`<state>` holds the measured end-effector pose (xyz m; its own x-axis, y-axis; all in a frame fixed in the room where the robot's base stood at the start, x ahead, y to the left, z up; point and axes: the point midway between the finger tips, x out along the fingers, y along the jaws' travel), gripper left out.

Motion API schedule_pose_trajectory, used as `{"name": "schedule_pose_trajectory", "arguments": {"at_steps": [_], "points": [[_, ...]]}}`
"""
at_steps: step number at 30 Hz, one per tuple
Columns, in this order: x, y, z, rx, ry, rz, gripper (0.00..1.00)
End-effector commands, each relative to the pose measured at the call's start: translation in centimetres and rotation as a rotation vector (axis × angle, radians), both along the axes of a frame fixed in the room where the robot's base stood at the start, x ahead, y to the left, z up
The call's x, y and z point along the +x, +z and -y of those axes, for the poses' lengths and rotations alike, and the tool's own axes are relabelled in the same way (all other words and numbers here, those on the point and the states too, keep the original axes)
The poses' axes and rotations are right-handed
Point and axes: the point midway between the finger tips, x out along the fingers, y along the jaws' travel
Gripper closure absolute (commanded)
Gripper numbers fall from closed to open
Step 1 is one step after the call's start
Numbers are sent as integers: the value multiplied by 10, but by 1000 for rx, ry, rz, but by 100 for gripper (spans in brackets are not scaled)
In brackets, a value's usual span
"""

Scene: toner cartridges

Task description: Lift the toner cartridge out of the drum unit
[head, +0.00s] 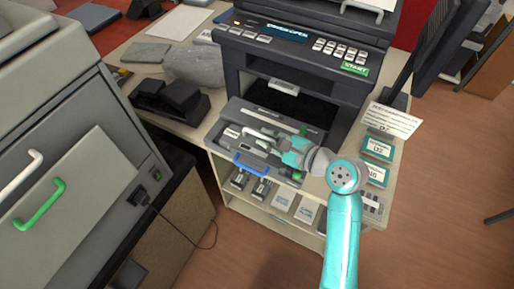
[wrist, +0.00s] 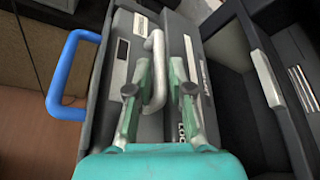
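The drum unit (head: 222,139) rests on the lowered front of the printer, its blue handle (head: 250,167) towards the near side. The blue handle also shows at the left of the wrist view (wrist: 60,75). The toner cartridge (wrist: 178,48) sits in the drum unit, with a light grey loop handle (wrist: 156,50) on top. My gripper (wrist: 160,68) is open, one finger on each side of this loop handle. A gap shows between the handle and the right finger; the left finger is close to it, and touching cannot be told. In the head view my gripper (head: 274,143) partly hides the cartridge.
The printer (head: 300,72) stands open behind, its display lit. A shelf below holds several packages (head: 282,199). Labelled boxes (head: 377,149) and a white card (head: 391,120) stand at right. A black device (head: 172,98) and a grey bag lie at left.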

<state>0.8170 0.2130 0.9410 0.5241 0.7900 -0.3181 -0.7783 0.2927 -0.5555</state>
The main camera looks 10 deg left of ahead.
Motion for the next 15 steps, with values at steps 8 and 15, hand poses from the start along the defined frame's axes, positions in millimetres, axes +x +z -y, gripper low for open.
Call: {"name": "schedule_pose_trajectory", "arguments": {"at_steps": [8, 15], "points": [[12, -8, -18, 0, 1, -1, 80], [12, -8, -18, 0, 0, 0, 92]]}}
